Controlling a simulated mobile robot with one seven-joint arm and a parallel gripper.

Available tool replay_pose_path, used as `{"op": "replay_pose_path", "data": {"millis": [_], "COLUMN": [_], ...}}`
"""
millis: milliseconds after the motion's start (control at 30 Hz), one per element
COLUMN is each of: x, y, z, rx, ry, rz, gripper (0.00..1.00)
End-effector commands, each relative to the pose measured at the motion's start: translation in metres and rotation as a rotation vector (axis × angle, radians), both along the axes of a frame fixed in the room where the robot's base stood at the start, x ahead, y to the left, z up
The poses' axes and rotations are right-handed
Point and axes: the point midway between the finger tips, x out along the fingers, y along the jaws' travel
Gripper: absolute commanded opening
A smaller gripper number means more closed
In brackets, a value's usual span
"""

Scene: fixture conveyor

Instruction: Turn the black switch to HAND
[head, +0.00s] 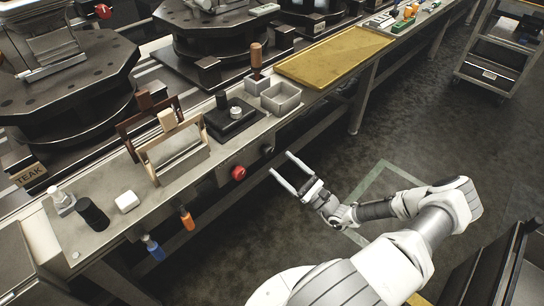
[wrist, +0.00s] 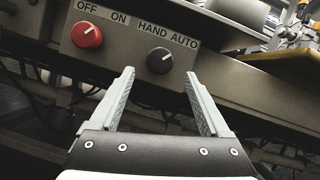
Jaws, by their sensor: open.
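The black switch (wrist: 160,60) is a round knob with a white pointer line, on a panel on the front of the bench. In the wrist view it sits under the labels HAND and AUTO, and its pointer slants up and to the right, toward AUTO. In the head view the black switch (head: 267,149) shows small on the bench front. My gripper (wrist: 158,78) is open and empty. Its fingers point toward the panel, with the black switch between their lines and apart from them. In the head view my gripper (head: 279,163) is just in front of the bench front.
A red knob (wrist: 87,35) under OFF and ON is left of the black switch. The bench top (head: 222,157) above carries a wooden frame, small containers and a yellow tray (head: 335,54). Screwdrivers hang farther left.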

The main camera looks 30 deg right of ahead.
Motion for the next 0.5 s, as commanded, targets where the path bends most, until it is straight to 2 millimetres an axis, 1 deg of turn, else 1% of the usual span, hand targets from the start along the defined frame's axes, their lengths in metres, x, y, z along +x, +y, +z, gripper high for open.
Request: {"op": "replay_pose_path", "data": {"millis": [33, 100, 200, 333, 500], "x": [0.009, 0.019, 0.031, 0.042, 0.046], "y": [0.005, 0.01, 0.016, 0.02, 0.022], "z": [0.002, 0.007, 0.013, 0.018, 0.02], "rx": [0.0, 0.001, 0.0, -0.001, 0.0], "ry": [-0.003, -0.001, -0.001, -0.001, 0.0], "rz": [0.003, 0.003, 0.001, 0.002, 0.0], "gripper": [0.8, 0.8, 0.8, 0.8, 0.8]}}
